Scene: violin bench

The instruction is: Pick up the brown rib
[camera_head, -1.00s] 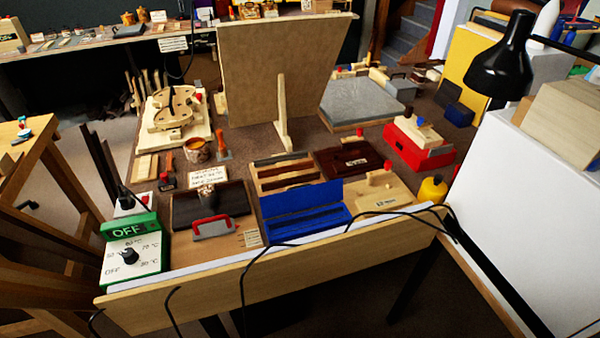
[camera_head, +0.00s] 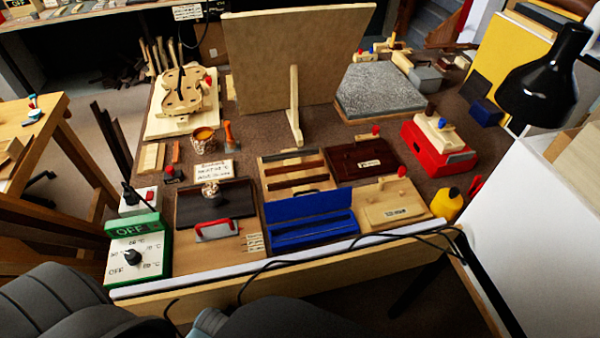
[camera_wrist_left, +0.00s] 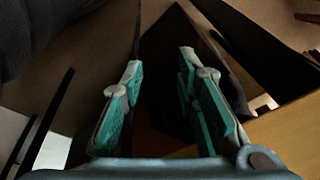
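A light wooden rack (camera_head: 269,160) on the bench holds long narrow brown strips. One reddish-brown strip (camera_head: 298,181) lies toward its front and another (camera_head: 295,167) lies behind it. I cannot tell which is the brown rib. My left gripper (camera_wrist_left: 160,85) shows in the left wrist view with its teal-padded fingers apart and nothing between them. Dark space and a wooden edge lie beyond it. The left gripper itself is not visible in the head view, where dark arm parts of mine cross the bottom. My right gripper is in neither view.
A blue open case (camera_head: 310,208) stands in front of the rack. A dark red board (camera_head: 356,160) lies to its right. A green and white heater control (camera_head: 138,256) stands at the front left. Black cables (camera_head: 385,236) run along the bench's front edge. A black lamp (camera_head: 535,80) stands at right.

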